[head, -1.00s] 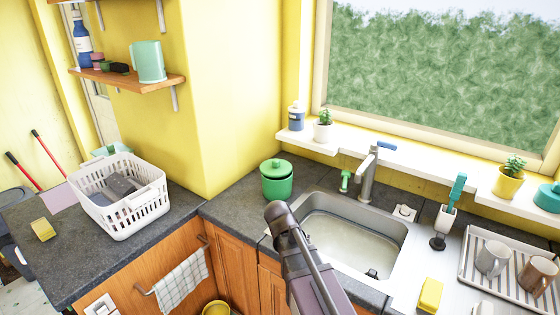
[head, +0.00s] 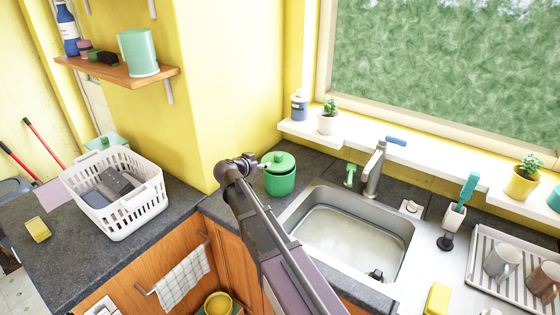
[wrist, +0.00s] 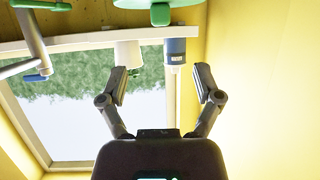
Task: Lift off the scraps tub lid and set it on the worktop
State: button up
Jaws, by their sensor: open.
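The green scraps tub (head: 280,184) stands upright on the dark worktop (head: 130,262) in the corner, left of the sink. Its green lid (head: 282,158), with a knob on top, sits on it. In the wrist view, which is upside down, the lid (wrist: 170,3) shows at the top edge with its knob pointing down the picture. My gripper (head: 263,164) is just left of the lid in the head view, at about its height. In the wrist view my gripper (wrist: 161,75) has its fingers spread with nothing between them. I see no contact with the lid.
The sink (head: 350,235) and tap (head: 375,170) are right of the tub, with a green bottle (head: 350,175) between. The windowsill (head: 400,160) holds a blue jar (head: 299,105) and plants.

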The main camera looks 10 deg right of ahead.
aim_at(276, 157)
jog(key=shift+d, duration=0.15)
jog(key=b+x, duration=0.3)
jog(key=x, duration=0.4)
jog(key=shift+f, duration=0.25)
jog(key=shift+x, duration=0.75)
jog(key=shift+r, duration=0.15)
jog(key=shift+a+b+x, duration=0.2)
jog(key=shift+b+x, duration=0.75)
jog(key=shift+x, duration=1.85)
